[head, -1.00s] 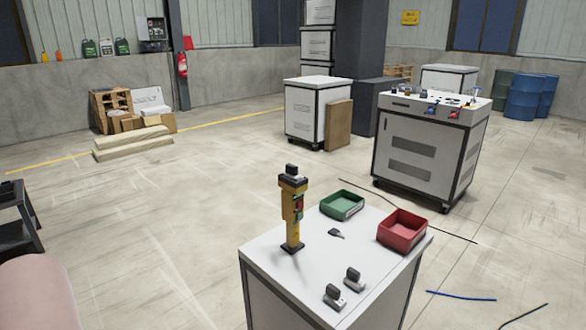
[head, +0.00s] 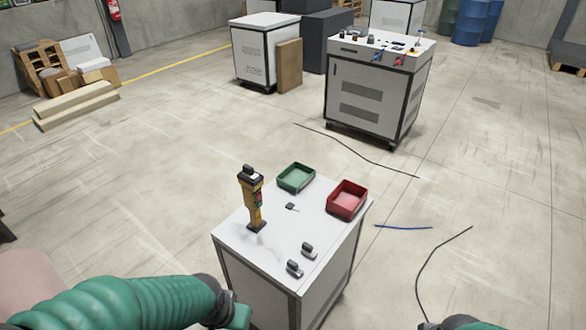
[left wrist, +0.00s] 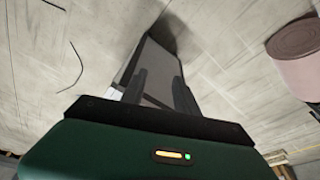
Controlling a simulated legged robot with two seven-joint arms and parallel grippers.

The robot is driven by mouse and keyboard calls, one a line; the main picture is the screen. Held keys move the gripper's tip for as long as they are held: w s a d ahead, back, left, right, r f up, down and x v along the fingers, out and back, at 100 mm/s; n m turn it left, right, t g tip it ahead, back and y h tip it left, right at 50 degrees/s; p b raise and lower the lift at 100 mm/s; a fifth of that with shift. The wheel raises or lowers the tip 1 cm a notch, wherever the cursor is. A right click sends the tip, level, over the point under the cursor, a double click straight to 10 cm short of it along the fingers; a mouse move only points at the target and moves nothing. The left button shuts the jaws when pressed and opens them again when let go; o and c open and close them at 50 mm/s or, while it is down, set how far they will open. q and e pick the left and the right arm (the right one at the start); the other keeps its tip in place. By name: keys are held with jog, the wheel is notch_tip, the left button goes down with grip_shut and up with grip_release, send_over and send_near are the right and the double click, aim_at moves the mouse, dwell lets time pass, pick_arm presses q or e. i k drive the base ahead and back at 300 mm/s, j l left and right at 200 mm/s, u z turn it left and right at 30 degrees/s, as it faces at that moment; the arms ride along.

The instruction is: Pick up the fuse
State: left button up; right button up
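On the white cabinet top (head: 237,238) stand two small dark-and-grey pieces, one farther back (head: 309,251) and one nearer (head: 294,268). A small flat dark piece (head: 291,207) lies farther back. I cannot tell for sure which of these is the fuse. A yellow upright device (head: 252,203) with a dark base and a dark piece on top stands at the left of the top. My left gripper (left wrist: 158,90) is open in the left wrist view, with nothing visible between its two dark fingers. In the head view my left arm ends low, beside the cabinet's front. My right gripper is out of view.
A green bin (head: 280,185) and a red bin (head: 331,209) sit at the back of the cabinet top. Behind is a larger wheeled cabinet (head: 370,100) with items on it. Cables, one black (head: 421,268) and one blue (head: 403,227), lie on the open floor to the right.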

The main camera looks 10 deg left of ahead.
aim_at(248, 172)
jog(key=i+j+z, duration=0.15)
jog(key=j+z, duration=0.2)
jog(key=j, duration=0.25)
jog(key=i+j+z, duration=0.1)
jog(key=j+z, duration=0.25)
jog(key=j, duration=0.3)
jog(key=j+z, duration=0.35)
jog(key=j, duration=0.3)
